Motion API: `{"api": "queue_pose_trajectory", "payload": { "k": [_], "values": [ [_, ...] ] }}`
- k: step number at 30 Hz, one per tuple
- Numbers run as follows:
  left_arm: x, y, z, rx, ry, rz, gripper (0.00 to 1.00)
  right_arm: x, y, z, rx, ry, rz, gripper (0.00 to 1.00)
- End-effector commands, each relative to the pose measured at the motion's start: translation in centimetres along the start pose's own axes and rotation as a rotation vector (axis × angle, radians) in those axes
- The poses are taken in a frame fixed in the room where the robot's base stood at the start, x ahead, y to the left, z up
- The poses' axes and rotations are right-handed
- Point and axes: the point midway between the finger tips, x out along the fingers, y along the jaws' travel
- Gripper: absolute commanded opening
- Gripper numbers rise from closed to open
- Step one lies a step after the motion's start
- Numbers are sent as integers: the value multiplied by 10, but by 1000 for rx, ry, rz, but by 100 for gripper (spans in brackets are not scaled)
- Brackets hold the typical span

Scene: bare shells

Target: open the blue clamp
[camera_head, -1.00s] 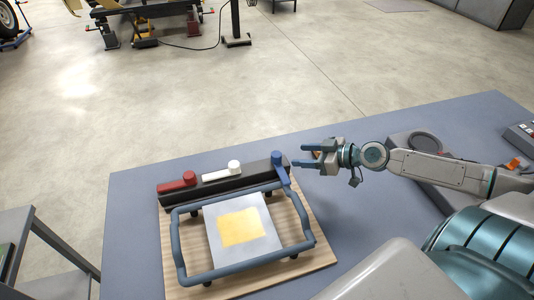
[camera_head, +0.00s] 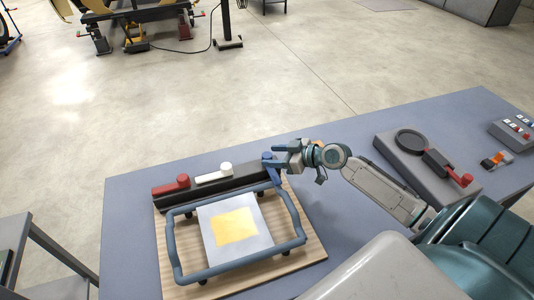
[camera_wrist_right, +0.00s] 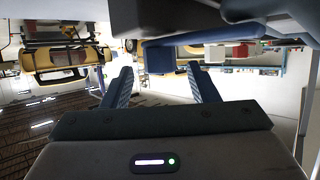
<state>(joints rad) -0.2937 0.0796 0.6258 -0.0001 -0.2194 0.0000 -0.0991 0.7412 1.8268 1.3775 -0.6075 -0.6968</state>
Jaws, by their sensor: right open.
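The blue clamp (camera_head: 273,175) sits at the right end of a dark bar (camera_head: 240,182). Its arm points toward me, over the edge of the blue-grey tubular frame (camera_head: 180,254). My right gripper (camera_head: 276,157) is open, with its fingers pointing left at the clamp's knob. In the right wrist view a blue block (camera_wrist_right: 158,60), which looks like the clamp's knob, shows between and beyond the open fingers (camera_wrist_right: 160,76). I cannot tell whether they touch it. My left gripper is not in view.
A red clamp (camera_head: 172,187) and a white clamp (camera_head: 213,175) lie along the bar. A wooden board (camera_head: 312,252) carries the frame and a plate with a yellow square (camera_head: 236,228). A grey device (camera_head: 428,163) and a switch box (camera_head: 514,128) stand on the table's right.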

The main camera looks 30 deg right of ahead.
Motion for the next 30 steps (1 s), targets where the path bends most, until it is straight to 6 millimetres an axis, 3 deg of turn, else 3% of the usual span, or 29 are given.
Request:
{"api": "queue_pose_trajectory", "payload": {
  "k": [9, 20, 28, 30],
  "values": [
    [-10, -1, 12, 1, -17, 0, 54, 26, 0, -1, 3, 1, 0, 54],
    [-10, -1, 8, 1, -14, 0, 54, 30, 0, 0, 0, 0, 0, 54],
    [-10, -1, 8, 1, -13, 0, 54, 30, 0, 0, 0, 0, -1, 5],
    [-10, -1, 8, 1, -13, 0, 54, 30, 0, 0, 0, 0, -1, 0]
  ]
}}
